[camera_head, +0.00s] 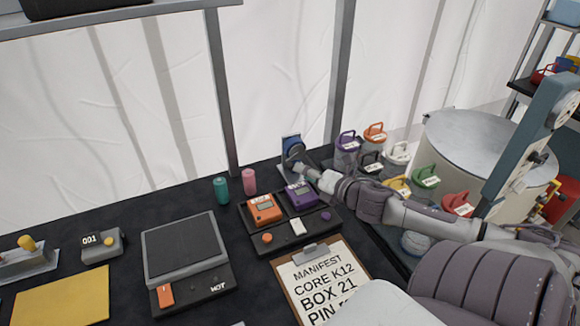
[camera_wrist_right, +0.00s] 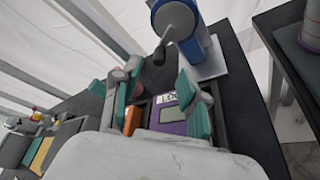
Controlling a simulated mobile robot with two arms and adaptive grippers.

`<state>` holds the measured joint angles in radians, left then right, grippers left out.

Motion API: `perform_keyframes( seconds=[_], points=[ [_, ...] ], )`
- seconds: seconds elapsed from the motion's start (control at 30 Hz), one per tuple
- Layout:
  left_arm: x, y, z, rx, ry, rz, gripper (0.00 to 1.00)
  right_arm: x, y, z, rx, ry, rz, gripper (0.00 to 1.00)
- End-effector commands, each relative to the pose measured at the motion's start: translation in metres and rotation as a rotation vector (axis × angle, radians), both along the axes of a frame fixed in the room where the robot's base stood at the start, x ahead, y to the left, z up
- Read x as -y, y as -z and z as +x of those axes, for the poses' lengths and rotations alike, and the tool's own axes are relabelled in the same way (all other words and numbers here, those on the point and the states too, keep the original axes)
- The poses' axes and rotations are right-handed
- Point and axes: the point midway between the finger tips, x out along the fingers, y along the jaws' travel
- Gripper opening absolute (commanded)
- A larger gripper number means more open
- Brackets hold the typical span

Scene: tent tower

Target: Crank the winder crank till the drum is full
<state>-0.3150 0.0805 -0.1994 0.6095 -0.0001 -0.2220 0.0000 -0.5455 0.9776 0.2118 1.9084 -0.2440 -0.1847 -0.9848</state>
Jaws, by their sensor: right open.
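The blue winder (camera_head: 291,143) stands at the back edge of the dark table, partly behind my right gripper (camera_head: 304,168). In the right wrist view, the winder (camera_wrist_right: 207,62) shows a blue housing on a pale base and a grey round face. Its crank (camera_wrist_right: 160,54) ends in a dark knob that hangs at the lower left of the face. My right gripper (camera_wrist_right: 158,92) is open, with teal-padded fingers apart. The knob appears just beyond the gap between them, and I see no grip on it. How full the drum is cannot be told. My left gripper is out of view.
A black tray with an orange device (camera_head: 264,210) and a purple device (camera_head: 301,195) lies just in front of the winder. Green (camera_head: 221,190) and pink (camera_head: 249,181) cylinders stand left of it. Several handled, lidded pots crowd the right, by a large drum (camera_head: 480,150).

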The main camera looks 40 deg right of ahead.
Motion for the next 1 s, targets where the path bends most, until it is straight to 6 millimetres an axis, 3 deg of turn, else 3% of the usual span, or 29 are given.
perform_keyframes(
  seconds=[0.1, 0.23, 0.6, 0.97, 1.0],
  points=[
    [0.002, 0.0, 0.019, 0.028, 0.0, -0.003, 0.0, 0.001, 0.002, 0.018, 0.004, 0.002, -0.001, 0.43],
    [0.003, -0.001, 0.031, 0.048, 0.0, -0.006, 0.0, 0.001, 0.007, 0.035, 0.003, 0.001, 0.0, 0.43],
    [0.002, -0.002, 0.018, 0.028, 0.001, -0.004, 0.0, 0.001, 0.015, 0.064, 0.001, 0.0, 0.0, 0.43],
    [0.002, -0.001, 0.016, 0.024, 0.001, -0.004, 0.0, 0.001, 0.017, 0.067, -0.001, 0.001, 0.0, 0.43],
    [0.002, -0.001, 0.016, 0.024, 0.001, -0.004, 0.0, 0.001, 0.017, 0.067, -0.001, 0.001, 0.0, 0.37]
  ],
)
